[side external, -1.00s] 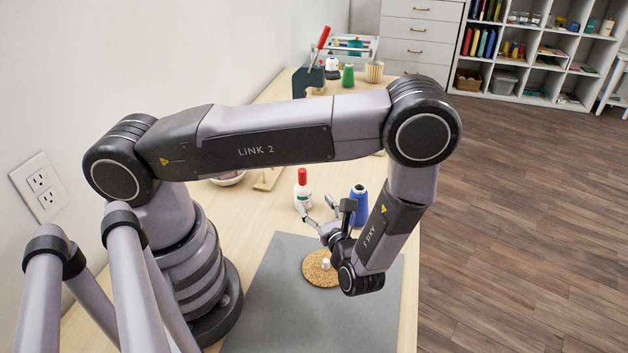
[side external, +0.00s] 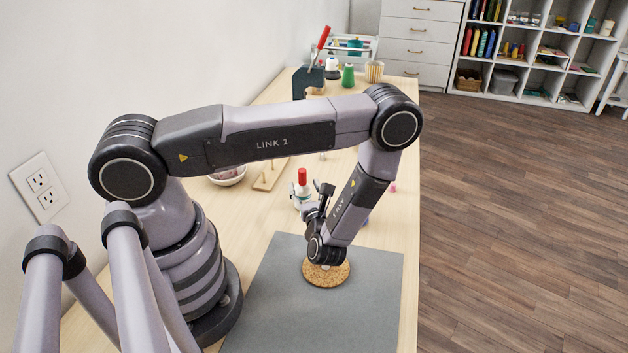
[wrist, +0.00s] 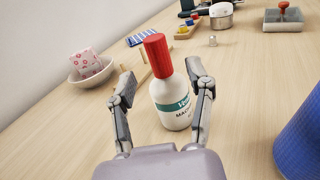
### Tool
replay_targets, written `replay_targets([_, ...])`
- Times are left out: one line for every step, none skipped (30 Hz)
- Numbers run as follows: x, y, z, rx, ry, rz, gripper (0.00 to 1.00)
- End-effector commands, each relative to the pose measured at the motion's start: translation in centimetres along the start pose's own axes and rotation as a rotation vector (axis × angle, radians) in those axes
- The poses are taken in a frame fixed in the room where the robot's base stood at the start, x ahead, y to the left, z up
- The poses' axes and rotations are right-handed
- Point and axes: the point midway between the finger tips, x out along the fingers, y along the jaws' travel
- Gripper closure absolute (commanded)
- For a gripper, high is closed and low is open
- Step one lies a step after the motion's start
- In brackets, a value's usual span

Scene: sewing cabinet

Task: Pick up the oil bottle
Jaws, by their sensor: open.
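The oil bottle (wrist: 171,97) is white with a red cap and a teal label band. It stands upright on the wooden table in the wrist view, ahead of my gripper (wrist: 162,88). My gripper is open, with one finger on each side of the bottle. I cannot tell whether either finger touches it. In the side view, the bottle (side external: 302,184) is partly hidden behind my gripper (side external: 316,196), with its red cap showing above.
A blue spool (wrist: 300,140) stands close on the right in the wrist view. A bowl (wrist: 92,70) with a patterned cushion is at the left. A cork coaster (side external: 327,277) lies on the grey mat (side external: 370,310).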

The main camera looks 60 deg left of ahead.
Motion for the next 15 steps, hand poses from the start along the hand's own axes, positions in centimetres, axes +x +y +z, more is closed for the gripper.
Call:
replay_targets([1.0,0.0,0.2,-0.001,-0.001,0.007,0.47])
replay_targets([1.4,0.0,0.3,-0.001,0.000,0.006,0.47])
replay_targets([2.0,0.0,0.2,0.000,0.000,0.006,0.47])
replay_targets([2.4,0.0,0.2,0.000,0.000,0.005,0.47])
replay_targets([2.7,0.0,0.2,0.000,0.000,0.005,0.47])
replay_targets([3.0,-0.1,0.2,0.000,0.000,0.003,0.47])
replay_targets([3.1,-0.1,0.2,0.000,0.000,0.003,0.47])
replay_targets([3.2,-0.1,0.2,0.000,0.000,0.002,0.47])
replay_targets([3.3,-0.1,0.2,0.000,0.000,0.002,0.47])
replay_targets([3.3,-0.1,0.2,0.000,0.000,0.001,0.47])
replay_targets([3.3,-0.1,0.2,0.000,0.000,0.001,0.47])
replay_targets([3.3,-0.1,0.2,0.000,0.000,0.001,0.47])
replay_targets([3.2,-0.1,0.2,0.000,0.000,0.001,0.47])
replay_targets([3.2,-0.1,0.2,0.000,0.000,0.001,0.47])
replay_targets([3.2,-0.1,0.2,0.000,0.000,0.001,0.51])
